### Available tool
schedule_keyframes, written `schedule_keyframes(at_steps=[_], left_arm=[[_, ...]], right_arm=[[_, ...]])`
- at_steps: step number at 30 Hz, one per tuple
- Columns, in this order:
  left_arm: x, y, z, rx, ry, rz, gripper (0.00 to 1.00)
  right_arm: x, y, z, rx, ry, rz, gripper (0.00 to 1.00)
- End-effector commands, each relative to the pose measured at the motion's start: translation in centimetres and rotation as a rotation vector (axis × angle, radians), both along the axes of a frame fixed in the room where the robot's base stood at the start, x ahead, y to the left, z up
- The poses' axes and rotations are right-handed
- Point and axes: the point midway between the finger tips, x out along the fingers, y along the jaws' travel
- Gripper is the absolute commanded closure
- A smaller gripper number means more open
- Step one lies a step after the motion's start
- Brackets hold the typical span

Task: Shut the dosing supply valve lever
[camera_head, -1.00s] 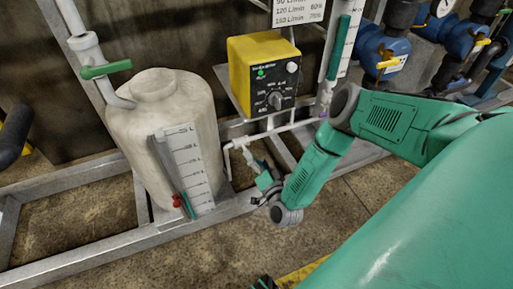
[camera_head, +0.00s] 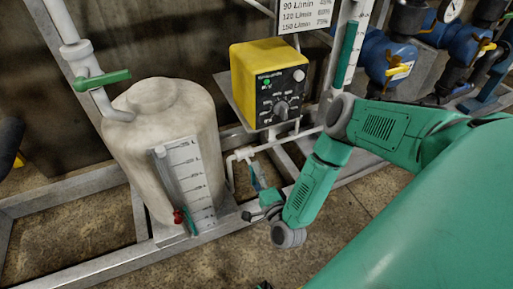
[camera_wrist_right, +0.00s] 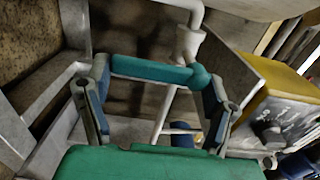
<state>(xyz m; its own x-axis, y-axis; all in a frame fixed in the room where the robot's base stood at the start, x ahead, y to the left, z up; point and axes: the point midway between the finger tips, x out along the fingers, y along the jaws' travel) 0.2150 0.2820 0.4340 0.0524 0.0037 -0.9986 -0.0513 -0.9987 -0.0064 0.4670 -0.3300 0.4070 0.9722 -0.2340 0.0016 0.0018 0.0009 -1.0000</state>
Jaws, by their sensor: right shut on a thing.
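A teal lever (camera_wrist_right: 150,68) lies across the space between the fingertips of my right gripper (camera_wrist_right: 152,80) in the right wrist view. Its right end meets a white pipe fitting (camera_wrist_right: 190,42). In the head view my right gripper (camera_head: 254,212) is low, below the yellow dosing pump and right of the white tank. A narrow blue-teal strip (camera_head: 257,176) just above it, beside the thin white pipe (camera_head: 230,167), looks like this lever. The right gripper is shut on the lever; the exact contact is hard to see. My left gripper is not visible.
The white tank (camera_head: 165,125) with a level scale stands at left. Another green lever (camera_head: 102,80) sits on its upper pipe. The yellow pump (camera_head: 268,75) is above my gripper. Grey frame rails (camera_head: 70,262) run along the floor. Blue valves (camera_head: 390,58) stand at right.

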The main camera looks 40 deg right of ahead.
Motion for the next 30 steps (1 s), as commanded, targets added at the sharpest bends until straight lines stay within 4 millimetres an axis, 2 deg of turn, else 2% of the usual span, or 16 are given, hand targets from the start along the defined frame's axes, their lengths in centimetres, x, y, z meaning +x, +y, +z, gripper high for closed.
schedule_keyframes(at_steps=[14,15,16,17,26,30], left_arm=[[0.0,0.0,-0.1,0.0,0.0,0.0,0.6],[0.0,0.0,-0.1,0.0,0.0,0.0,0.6],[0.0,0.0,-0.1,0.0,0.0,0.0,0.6],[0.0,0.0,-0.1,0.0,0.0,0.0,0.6],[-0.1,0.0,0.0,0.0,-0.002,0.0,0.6],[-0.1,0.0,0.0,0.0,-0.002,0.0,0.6]], right_arm=[[0.1,-0.1,-0.1,0.015,-0.001,-0.001,0.75],[0.1,-0.1,-0.1,0.014,0.0,-0.001,0.16],[0.1,-0.1,-0.1,0.014,0.0,-0.002,0.06],[0.1,-0.1,-0.1,0.014,0.0,-0.001,0.02],[-0.2,0.0,-0.1,0.013,-0.001,0.0,0.02],[-1.6,0.4,-0.2,0.015,0.001,0.002,0.02]])
